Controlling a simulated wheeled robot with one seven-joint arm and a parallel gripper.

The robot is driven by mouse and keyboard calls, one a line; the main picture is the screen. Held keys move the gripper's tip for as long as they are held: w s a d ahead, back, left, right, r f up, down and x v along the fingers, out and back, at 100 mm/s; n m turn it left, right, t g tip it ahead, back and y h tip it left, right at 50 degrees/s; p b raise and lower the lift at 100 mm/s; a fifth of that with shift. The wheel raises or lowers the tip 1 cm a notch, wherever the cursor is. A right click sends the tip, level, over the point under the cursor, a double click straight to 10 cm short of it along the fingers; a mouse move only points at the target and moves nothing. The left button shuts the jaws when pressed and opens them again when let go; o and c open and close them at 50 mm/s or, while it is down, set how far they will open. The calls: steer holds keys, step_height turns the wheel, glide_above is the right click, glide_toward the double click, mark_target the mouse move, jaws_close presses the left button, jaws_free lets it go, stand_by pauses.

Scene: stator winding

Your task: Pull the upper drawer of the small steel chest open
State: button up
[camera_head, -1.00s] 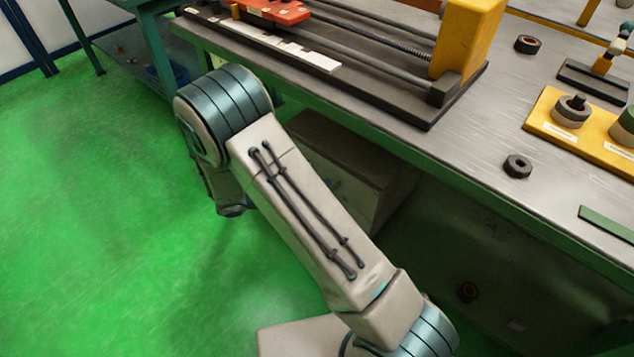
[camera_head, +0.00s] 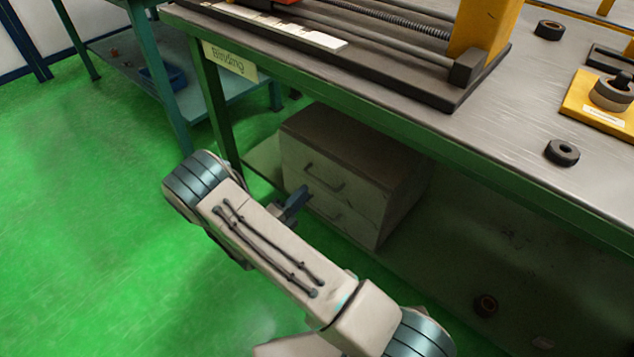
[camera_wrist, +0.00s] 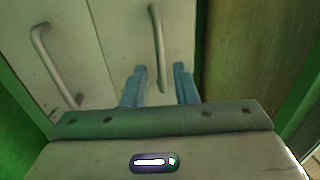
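The small steel chest (camera_head: 394,197) stands under the workbench. Its upper drawer (camera_head: 352,188) has a bar handle (camera_head: 323,178) and looks shut. My gripper (camera_head: 297,200) is in front of the drawer fronts, partly hidden by my arm. In the wrist view, turned sideways, the upper drawer's handle (camera_wrist: 158,45) is the right one, beside the chest's brownish top. My gripper (camera_wrist: 161,86) is open, with blue fingers apart. The handle's near end appears between them in the picture; I cannot tell whether the fingertips reach around it.
The lower drawer's handle (camera_head: 326,213) shows below, and at left in the wrist view (camera_wrist: 52,62). The green workbench edge (camera_head: 400,135) overhangs the chest, with a bench leg (camera_head: 215,110) at its left. The green floor (camera_head: 80,230) in front is open.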

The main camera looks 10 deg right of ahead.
mark_target(318, 180)
steer(key=b+x, duration=0.1)
steer(key=x, duration=0.6)
steer(key=shift+w, duration=0.1)
jaws_close()
